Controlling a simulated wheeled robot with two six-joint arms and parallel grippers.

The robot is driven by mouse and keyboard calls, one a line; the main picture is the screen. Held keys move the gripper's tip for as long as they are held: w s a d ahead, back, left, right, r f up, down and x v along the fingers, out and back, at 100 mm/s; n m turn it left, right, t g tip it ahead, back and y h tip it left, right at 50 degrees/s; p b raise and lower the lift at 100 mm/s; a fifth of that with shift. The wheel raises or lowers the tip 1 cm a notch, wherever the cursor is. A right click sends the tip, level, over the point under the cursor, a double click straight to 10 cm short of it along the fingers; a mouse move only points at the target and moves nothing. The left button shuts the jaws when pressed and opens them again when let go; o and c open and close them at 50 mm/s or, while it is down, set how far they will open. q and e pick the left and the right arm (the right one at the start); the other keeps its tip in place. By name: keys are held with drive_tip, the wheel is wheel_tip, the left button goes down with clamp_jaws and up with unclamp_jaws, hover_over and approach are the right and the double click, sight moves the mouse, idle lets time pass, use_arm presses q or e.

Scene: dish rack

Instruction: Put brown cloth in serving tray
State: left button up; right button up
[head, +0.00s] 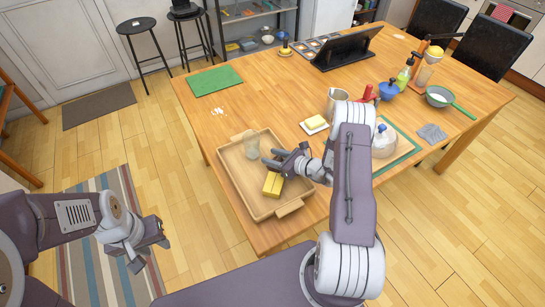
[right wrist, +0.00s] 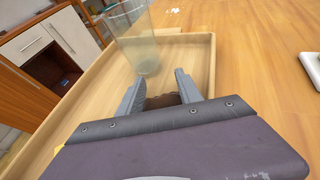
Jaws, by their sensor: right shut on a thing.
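The wooden serving tray (head: 233,190) lies on the near left part of the table. My right gripper (head: 273,160) is over the tray, tilted low. In the right wrist view its fingers (right wrist: 160,95) are closed on a brown cloth (right wrist: 162,101), of which only a small dark patch shows between them. The cloth is hidden in the head view, and I cannot tell whether it touches the tray floor. The tray's wall (right wrist: 203,65) shows behind it. My left gripper (head: 150,256) hangs open and empty above the floor, left of the table.
A clear glass (head: 252,147) stands in the tray, beside my right gripper; a yellow block (head: 272,185) lies in the tray below it. A butter dish (head: 315,124) and a metal pitcher (head: 335,98) stand right of the tray. A green mat (head: 213,80) lies behind it.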

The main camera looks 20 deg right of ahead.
drive_tip(key=shift+f, duration=0.2)
drive_tip(key=o, duration=1.4)
drive_tip(key=shift+s+r, duration=0.1)
drive_tip(key=v, duration=0.9)
clamp_jaws()
